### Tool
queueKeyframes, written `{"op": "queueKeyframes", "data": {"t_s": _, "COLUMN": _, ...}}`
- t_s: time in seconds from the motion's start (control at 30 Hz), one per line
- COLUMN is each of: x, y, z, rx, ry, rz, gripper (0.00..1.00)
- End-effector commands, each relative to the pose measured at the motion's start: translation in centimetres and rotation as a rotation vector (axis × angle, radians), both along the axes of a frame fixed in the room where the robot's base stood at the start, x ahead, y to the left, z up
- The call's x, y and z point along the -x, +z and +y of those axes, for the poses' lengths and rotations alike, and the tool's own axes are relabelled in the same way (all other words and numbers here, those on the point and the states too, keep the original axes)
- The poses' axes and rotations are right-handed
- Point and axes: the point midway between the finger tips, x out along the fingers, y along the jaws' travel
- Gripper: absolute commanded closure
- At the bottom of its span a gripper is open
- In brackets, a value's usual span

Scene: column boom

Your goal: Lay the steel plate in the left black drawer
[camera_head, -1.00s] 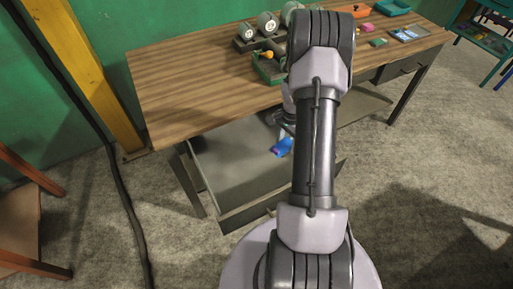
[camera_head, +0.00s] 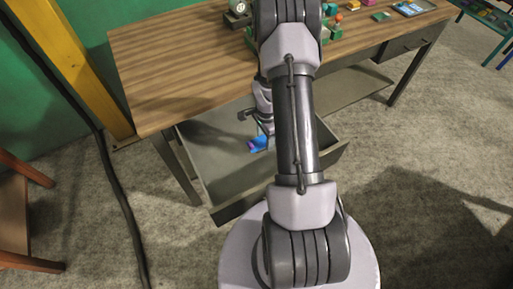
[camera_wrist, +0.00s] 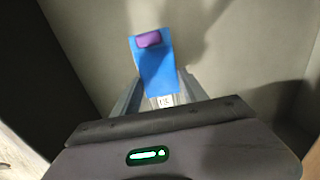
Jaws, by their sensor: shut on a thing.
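My gripper (camera_wrist: 160,98) is shut on a blue flat piece (camera_wrist: 155,68) with a purple block on its far end. The piece also shows in the head view (camera_head: 258,143). A small light, metal-looking part sits between the fingers; I see no other plate, and cannot tell whether the blue piece is the steel one. The left drawer (camera_head: 235,208) is pulled out, with dark walls and a bare grey floor. The gripper and the piece appear over the drawer's inside; whether the piece touches the floor I cannot tell.
The wooden bench top (camera_head: 185,75) is clear at left; small coloured objects and a blue card (camera_head: 408,8) lie at right. The right drawer (camera_head: 405,43) is shut. A yellow post (camera_head: 90,70) and dark cable (camera_head: 115,190) are at left.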

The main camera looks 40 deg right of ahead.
Motion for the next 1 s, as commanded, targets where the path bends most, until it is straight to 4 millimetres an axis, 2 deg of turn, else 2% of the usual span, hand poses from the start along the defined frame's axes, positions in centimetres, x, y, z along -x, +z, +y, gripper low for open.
{"op": "queueKeyframes", "data": {"t_s": 0.1, "x": -0.9, "y": -0.3, "z": 2.1, "rx": 0.001, "ry": 0.004, "rz": -0.002, "gripper": 1.0}}
{"op": "queueKeyframes", "data": {"t_s": 0.2, "x": -1.2, "y": -0.4, "z": 2.9, "rx": 0.001, "ry": 0.002, "rz": -0.001, "gripper": 1.0}}
{"op": "queueKeyframes", "data": {"t_s": 0.27, "x": -1.2, "y": -0.9, "z": 3.1, "rx": 0.0, "ry": 0.0, "rz": -0.001, "gripper": 1.0}}
{"op": "queueKeyframes", "data": {"t_s": 0.43, "x": -1.2, "y": -3.9, "z": 3.1, "rx": 0.0, "ry": -0.001, "rz": -0.001, "gripper": 1.0}}
{"op": "queueKeyframes", "data": {"t_s": 0.8, "x": -1.2, "y": -4.2, "z": 3.0, "rx": 0.001, "ry": 0.0, "rz": -0.002, "gripper": 1.0}}
{"op": "queueKeyframes", "data": {"t_s": 0.83, "x": -1.2, "y": -4.2, "z": 3.1, "rx": 0.0, "ry": 0.0, "rz": -0.001, "gripper": 0.45}}
{"op": "queueKeyframes", "data": {"t_s": 0.93, "x": -1.2, "y": -4.1, "z": 3.1, "rx": 0.0, "ry": 0.0, "rz": -0.001, "gripper": 0.28}}
{"op": "queueKeyframes", "data": {"t_s": 1.0, "x": -1.2, "y": -4.1, "z": 3.1, "rx": 0.0, "ry": 0.0, "rz": -0.001, "gripper": 0.28}}
